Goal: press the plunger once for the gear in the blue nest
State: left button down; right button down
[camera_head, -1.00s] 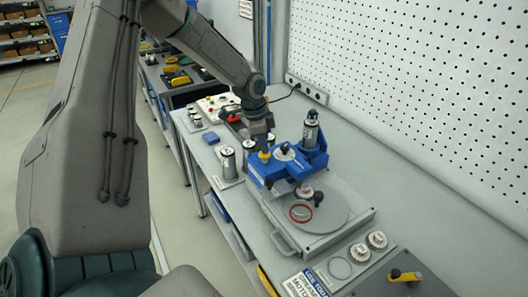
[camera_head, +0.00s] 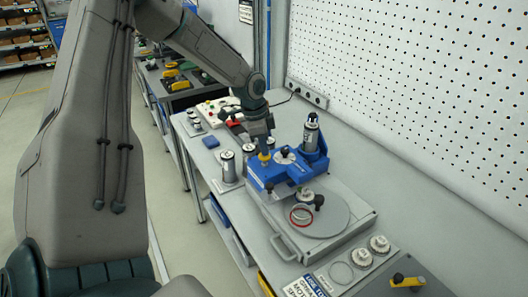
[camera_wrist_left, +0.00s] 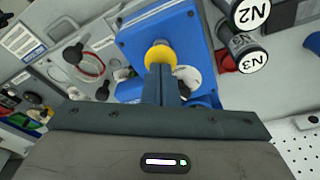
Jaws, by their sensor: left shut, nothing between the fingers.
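The blue fixture (camera_head: 273,173) stands on the bench, with a yellow-topped plunger (camera_head: 264,156) at its near left. In the left wrist view the plunger's yellow ring (camera_wrist_left: 160,53) sits on the fixture's blue body (camera_wrist_left: 135,40). My left gripper (camera_head: 269,147) is shut and empty. In the left wrist view its fingertips (camera_wrist_left: 161,68) overlap the yellow plunger; I cannot tell whether they touch it. A pale round part (camera_head: 285,155) sits on the blue fixture. My right gripper is out of view.
A grey plate with a round disc (camera_head: 322,219) and a red ring (camera_head: 301,213) lies in front of the fixture. A dark cylinder (camera_head: 311,133) rises beside it. Silver cylinders (camera_head: 228,166) stand to the left. A pegboard wall (camera_head: 420,90) bounds the right.

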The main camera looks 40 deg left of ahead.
pick_arm(q)
jog(key=shift+r+p, duration=0.8)
jog(key=shift+r, duration=1.75)
jog(key=shift+a, duration=0.15)
